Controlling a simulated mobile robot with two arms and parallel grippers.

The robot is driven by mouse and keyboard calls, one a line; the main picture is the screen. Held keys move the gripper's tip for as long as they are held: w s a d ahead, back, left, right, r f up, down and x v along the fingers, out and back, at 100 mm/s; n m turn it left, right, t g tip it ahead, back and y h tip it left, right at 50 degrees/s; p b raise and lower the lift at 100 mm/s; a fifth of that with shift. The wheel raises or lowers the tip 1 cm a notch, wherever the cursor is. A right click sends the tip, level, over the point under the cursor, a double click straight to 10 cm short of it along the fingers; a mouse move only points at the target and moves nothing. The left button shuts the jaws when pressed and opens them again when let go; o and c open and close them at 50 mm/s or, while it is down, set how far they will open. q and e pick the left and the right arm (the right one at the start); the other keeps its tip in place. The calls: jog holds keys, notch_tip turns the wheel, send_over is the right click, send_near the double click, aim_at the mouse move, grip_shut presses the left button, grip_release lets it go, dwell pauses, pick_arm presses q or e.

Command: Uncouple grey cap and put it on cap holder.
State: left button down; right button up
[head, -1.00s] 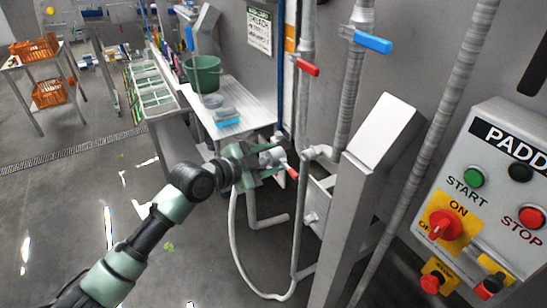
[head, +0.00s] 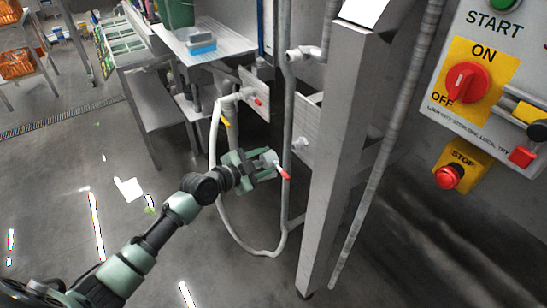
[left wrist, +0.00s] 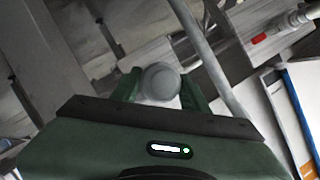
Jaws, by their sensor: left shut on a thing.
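My left gripper (head: 264,166) is shut on the grey cap (head: 270,158), which has a red lever (head: 285,174) at its side. In the left wrist view the round grey cap (left wrist: 160,82) sits between the two green fingers. The cap is in the air, apart from the pipe fitting (head: 244,95) with a red tab on a pale plate above. A short pale stub (head: 300,144) sticks out of another plate to the right of the gripper; I cannot tell whether this is the cap holder. My right gripper is not in view.
A white hose (head: 216,140) loops down behind the gripper. A grey steel post (head: 342,150) and a thin vertical pipe (head: 288,110) stand close on the right. A control panel (head: 500,80) fills the upper right. The floor at left is mostly clear.

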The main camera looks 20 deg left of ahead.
aim_at(294, 147)
pick_arm(q)
jog(key=shift+r, duration=0.1)
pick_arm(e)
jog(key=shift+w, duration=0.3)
pick_arm(q)
jog(key=shift+w, duration=0.1)
jog(key=w+d, duration=0.1)
jog(key=w, duration=0.1)
jog(key=w+d+b, duration=0.1)
jog(key=w+d, duration=0.1)
jog(key=shift+w+d, duration=0.1)
jog(key=shift+d, duration=0.1)
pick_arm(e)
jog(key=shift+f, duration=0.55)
pick_arm(q)
jog(key=shift+r, duration=0.1)
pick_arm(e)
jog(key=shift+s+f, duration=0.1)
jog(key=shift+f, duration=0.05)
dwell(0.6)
pick_arm(q)
jog(key=shift+w+d+b, duration=0.45)
jog(key=shift+w+d, duration=0.2)
jog(key=shift+w, duration=0.15)
jog(key=shift+w+d+b, duration=0.45)
jog(key=shift+w+d, duration=0.15)
jog(key=shift+w, duration=0.2)
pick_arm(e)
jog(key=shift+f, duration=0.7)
